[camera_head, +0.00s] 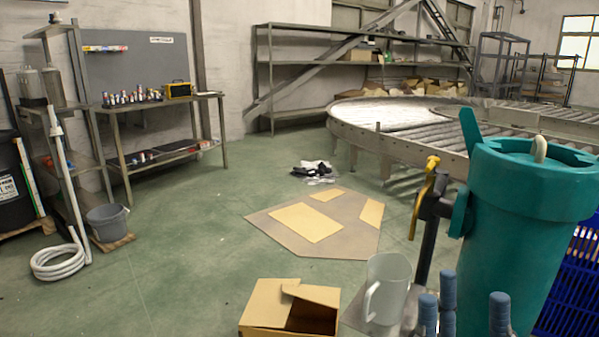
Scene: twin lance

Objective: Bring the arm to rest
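A dark upright part with a yellow top (430,205) stands at the right, close against the left side of a large teal cylinder. It may be my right gripper, but I cannot tell it clearly from the things around it. Its fingertips cannot be made out, nor whether they hold anything. My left gripper and its arm are not in view.
The teal cylinder (515,245) blocks the lower right, with a blue crate (575,285) behind it. A pale jug (387,290) and an open cardboard box (272,305) are at the bottom. A conveyor (470,135) is behind. The green floor at left centre is mostly clear.

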